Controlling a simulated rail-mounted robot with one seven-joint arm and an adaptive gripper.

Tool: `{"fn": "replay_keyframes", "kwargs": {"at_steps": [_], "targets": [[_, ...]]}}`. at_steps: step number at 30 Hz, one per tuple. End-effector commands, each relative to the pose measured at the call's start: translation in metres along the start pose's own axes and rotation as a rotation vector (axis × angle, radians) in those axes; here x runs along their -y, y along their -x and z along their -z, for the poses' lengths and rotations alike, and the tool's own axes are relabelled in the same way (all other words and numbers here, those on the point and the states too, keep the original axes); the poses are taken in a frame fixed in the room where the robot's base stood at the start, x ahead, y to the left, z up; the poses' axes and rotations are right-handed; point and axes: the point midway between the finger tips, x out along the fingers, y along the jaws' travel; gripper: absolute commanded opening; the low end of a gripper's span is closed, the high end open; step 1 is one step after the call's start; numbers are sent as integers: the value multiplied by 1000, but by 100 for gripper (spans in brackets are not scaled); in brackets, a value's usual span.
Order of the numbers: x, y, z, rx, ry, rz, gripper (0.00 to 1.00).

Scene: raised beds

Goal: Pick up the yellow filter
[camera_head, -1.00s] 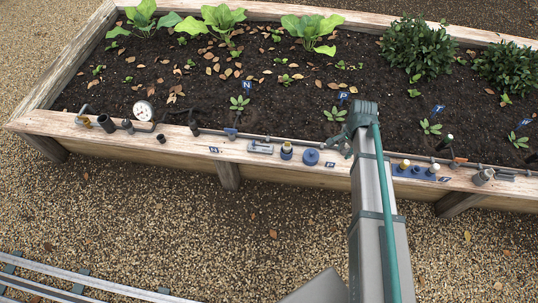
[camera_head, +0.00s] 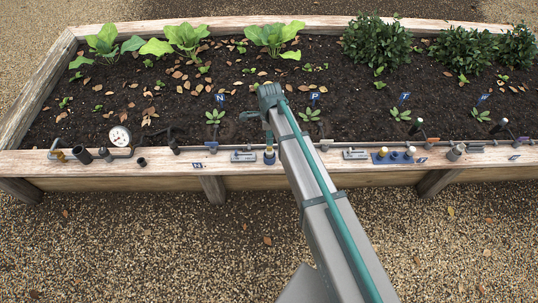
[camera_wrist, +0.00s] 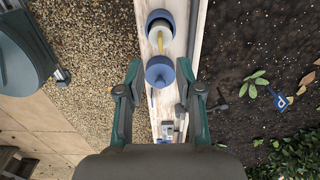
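A yellow-topped filter (camera_head: 382,152) stands in a blue tray (camera_head: 395,159) on the wooden edge, to the right of my arm. A pale-topped piece stands in the same tray. My gripper (camera_head: 268,108) is over the bed edge, left of the tray, near a blue housing (camera_head: 269,157). In the wrist view my open gripper (camera_wrist: 159,68) has nothing between its fingers. Below it, a round blue cap (camera_wrist: 160,72) lies beside the blue housing (camera_wrist: 160,17), which shows a pale ring and a narrow yellow part. The tray is not clearly seen in the wrist view.
A pipe runs along the plank (camera_head: 120,164). A gauge (camera_head: 120,136) and dark pipe pieces stand at the left, a grey cylinder (camera_head: 456,152) at the right. Plants and label signs fill the soil (camera_head: 180,120). The gravel (camera_head: 150,240) in front is clear.

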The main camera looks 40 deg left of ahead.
Motion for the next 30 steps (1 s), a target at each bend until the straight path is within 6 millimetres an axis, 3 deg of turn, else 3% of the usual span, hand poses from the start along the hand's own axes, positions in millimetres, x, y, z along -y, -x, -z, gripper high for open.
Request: {"fn": "replay_keyframes", "kwargs": {"at_steps": [10, 18, 26, 30], "targets": [[1, -27, 0, 0, 1, 0, 35], [1, -63, 1, 0, 1, -1, 35], [1, -68, 1, 0, 2, 2, 35], [1, -68, 1, 0, 2, 1, 17]]}}
